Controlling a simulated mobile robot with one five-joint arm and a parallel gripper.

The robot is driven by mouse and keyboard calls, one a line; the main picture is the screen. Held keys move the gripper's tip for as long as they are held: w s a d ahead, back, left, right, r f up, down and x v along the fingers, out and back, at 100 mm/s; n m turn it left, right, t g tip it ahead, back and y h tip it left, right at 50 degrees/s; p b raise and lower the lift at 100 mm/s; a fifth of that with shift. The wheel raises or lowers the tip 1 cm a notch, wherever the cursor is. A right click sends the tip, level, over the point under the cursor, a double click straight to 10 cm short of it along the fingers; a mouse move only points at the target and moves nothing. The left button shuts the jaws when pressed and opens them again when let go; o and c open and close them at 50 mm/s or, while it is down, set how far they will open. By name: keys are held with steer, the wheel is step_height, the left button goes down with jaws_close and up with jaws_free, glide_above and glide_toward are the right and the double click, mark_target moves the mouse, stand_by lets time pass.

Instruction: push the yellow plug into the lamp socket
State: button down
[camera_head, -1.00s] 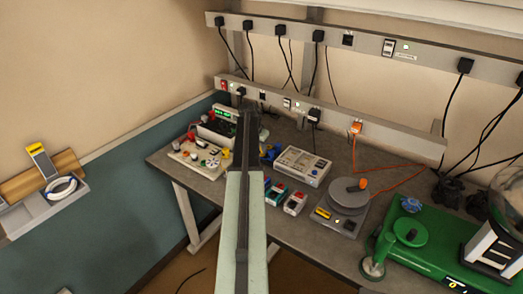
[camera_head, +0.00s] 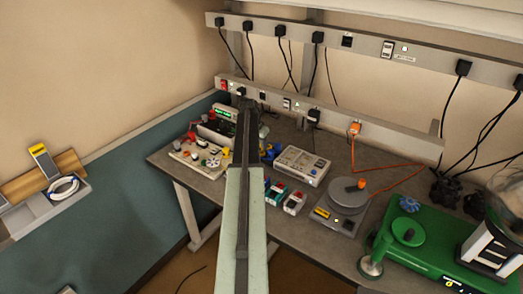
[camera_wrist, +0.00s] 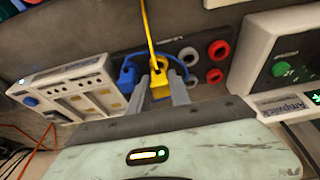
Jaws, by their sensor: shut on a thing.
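The yellow plug (camera_wrist: 159,88) sits between the two grey fingers of my gripper (camera_wrist: 159,74) in the wrist view, and the gripper is shut on it. Its yellow cable (camera_wrist: 147,28) runs up out of the picture. In the head view my arm reaches to the lower wall rail, and its dark end (camera_head: 246,102) covers part of the rail and bench; the plug is hidden there. I cannot tell which opening is the lamp socket.
A blue plug (camera_wrist: 128,75) with a looped blue cable is close left of the fingers. Red sockets (camera_wrist: 217,49) and grey sockets are to the right. A pale device with knobs (camera_wrist: 75,88) is left, a green-knobbed unit (camera_wrist: 280,60) right. The lower rail (camera_head: 390,137) carries several plugs.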

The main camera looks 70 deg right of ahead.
steer(key=shift+r, duration=0.1)
steer(key=shift+r+p, duration=1.75)
steer(key=shift+p, duration=0.1)
steer(key=c, duration=2.1)
jaws_free()
steer(key=shift+f, duration=0.1)
jaws_close()
